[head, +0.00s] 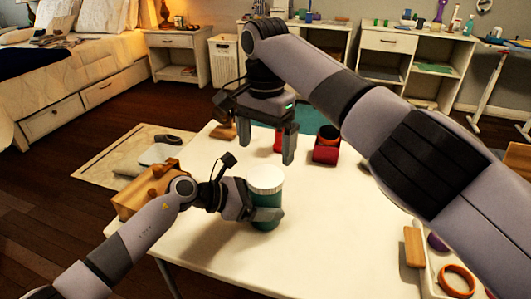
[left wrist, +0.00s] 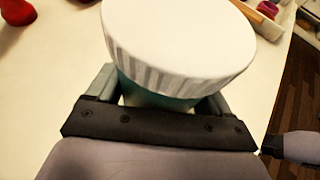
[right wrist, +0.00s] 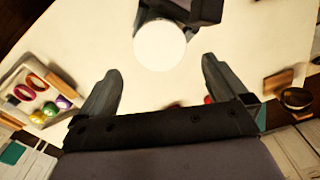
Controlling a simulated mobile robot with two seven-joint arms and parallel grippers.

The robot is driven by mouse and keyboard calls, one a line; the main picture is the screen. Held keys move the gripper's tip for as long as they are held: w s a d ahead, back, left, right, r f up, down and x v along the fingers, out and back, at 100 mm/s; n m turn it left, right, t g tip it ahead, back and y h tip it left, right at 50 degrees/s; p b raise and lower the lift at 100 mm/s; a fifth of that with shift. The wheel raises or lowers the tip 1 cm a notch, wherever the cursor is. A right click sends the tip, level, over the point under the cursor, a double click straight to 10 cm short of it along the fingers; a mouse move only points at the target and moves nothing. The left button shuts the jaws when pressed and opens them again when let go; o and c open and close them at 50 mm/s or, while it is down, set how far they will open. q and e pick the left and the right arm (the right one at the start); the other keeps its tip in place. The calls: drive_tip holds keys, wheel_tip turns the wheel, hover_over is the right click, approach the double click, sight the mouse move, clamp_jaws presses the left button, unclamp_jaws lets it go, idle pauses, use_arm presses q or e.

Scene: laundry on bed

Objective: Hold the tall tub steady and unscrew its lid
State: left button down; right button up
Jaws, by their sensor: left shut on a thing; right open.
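The tall tub (head: 267,218) is teal with a white ribbed lid (head: 265,179), and stands upright on the white table. My left gripper (head: 262,212) is shut on the tub's body below the lid. In the left wrist view, the lid (left wrist: 180,35) fills the top and hides most of the tub. My right gripper (head: 266,150) is open and empty, pointing down above and slightly behind the tub. In the right wrist view, the round lid (right wrist: 160,45) shows beyond the open fingertips, apart from them.
A wooden holder (head: 145,193) stands left of the tub. A red box (head: 326,152) sits behind it to the right. A tray of rings and balls (right wrist: 45,95) and an orange ring (head: 457,281) lie at the right edge.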

sight(266, 175)
drive_tip(key=shift+r+m, duration=0.2)
drive_tip(key=shift+m, duration=0.2)
drive_tip(key=shift+f, duration=3.8)
drive_tip(key=c, duration=1)
drive_tip(key=shift+n, duration=1.6)
